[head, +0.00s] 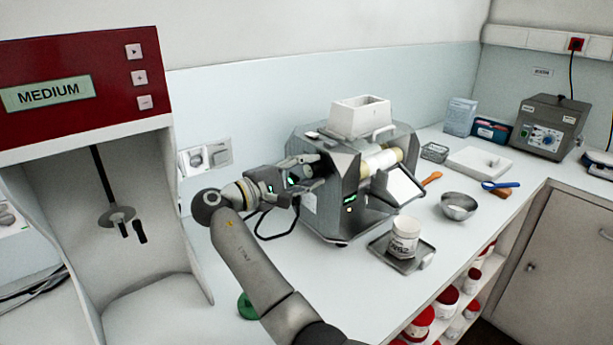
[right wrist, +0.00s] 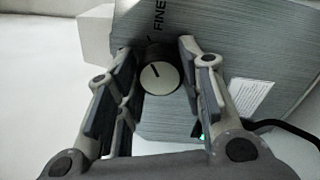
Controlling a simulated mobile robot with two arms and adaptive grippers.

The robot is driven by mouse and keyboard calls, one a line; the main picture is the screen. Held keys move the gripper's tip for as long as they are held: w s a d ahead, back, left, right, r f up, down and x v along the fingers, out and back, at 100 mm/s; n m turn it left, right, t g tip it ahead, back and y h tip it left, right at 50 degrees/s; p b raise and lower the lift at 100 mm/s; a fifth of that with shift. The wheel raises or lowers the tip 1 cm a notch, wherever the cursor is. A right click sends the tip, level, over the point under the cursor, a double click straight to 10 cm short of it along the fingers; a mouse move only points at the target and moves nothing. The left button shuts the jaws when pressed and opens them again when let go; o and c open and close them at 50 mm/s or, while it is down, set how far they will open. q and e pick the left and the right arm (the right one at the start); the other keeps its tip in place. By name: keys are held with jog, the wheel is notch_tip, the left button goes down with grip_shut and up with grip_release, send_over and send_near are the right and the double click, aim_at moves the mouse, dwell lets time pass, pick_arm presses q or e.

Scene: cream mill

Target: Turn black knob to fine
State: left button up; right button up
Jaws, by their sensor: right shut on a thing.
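The cream mill (head: 335,195) is a grey metal machine with pale rollers (head: 382,161) and a white hopper (head: 361,117) on top. In the right wrist view its brushed side panel (right wrist: 245,60) carries the word FINE above the black knob (right wrist: 160,77). The knob has a pale face with a dark pointer mark slanting toward the upper left. My right gripper (right wrist: 158,85) is shut on the knob, one finger on each side. In the head view the right gripper (head: 308,168) is at the mill's left side, and the knob is hidden there. My left gripper is not in view.
A red-topped mixer (head: 80,85) showing MEDIUM stands at the left. A white jar (head: 404,238) stands on a metal tray (head: 381,250) in front of the mill. A metal bowl (head: 458,206) and a grey device (head: 547,127) are to the right. A cable (head: 262,226) hangs near the gripper.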

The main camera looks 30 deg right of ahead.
jog(key=shift+f, duration=0.1)
dwell(0.3)
jog(key=o, duration=1)
jog(key=shift+o, duration=0.2)
jog(key=a, duration=0.7)
jog(key=shift+s+a, duration=0.25)
